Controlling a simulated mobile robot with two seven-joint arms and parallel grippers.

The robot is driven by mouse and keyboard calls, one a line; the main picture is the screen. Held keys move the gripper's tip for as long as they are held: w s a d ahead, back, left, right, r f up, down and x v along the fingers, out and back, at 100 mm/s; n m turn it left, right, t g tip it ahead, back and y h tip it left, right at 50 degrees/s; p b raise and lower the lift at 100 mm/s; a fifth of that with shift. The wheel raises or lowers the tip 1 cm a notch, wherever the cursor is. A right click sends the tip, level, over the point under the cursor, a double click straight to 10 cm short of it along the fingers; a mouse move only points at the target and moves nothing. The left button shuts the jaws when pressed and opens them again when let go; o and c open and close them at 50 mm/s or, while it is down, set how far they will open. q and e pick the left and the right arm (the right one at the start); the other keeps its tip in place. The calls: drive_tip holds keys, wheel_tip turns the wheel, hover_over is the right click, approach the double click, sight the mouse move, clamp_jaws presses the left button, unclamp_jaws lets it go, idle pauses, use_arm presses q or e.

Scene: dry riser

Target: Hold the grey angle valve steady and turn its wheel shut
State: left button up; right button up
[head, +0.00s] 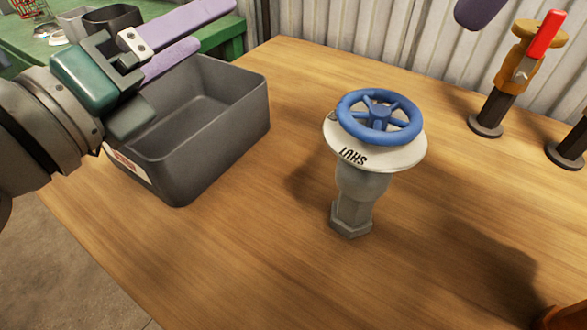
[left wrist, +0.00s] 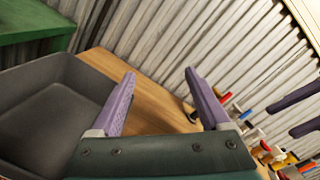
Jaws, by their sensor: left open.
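The grey angle valve (head: 360,185) stands upright on the wooden table in the head view. Its blue wheel (head: 380,113) sits on top, over a cream disc (head: 345,152) with black lettering that looks like SHUT, upside down. My left gripper (head: 217,24) is open and empty above the grey bin, left of the valve and apart from it. Its two purple fingers also show in the left wrist view (left wrist: 160,75). One purple fingertip of my right gripper (head: 480,12) shows at the top of the head view. In the left wrist view its two fingers (left wrist: 300,112) are apart. The valve is not clear in the left wrist view.
A dark grey bin (head: 165,175) stands on the table's left side. A red-levered brass valve (head: 525,55) stands at the back right, near another dark pipe stand (head: 573,147). A corrugated wall (head: 360,35) closes the back. The table around the grey valve is clear.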

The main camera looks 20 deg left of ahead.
use_arm(q)
drive_tip(key=d+f+m+g+h, duration=0.2)
drive_tip(key=d+f+m+h, duration=0.15)
drive_tip(key=m, duration=0.25)
drive_tip(key=m+g+h, duration=0.3)
drive_tip(key=m+g, duration=0.5)
drive_tip(key=m, duration=0.2)
approach(342, 193)
drive_tip(key=x, duration=0.5)
drive_tip(key=shift+w+f, duration=0.3)
drive_tip(key=shift+f, duration=0.2)
drive_tip(key=x, duration=0.9)
drive_tip(key=shift+w+d, duration=0.25)
drive_tip(key=shift+w, duration=0.15)
clamp_jaws()
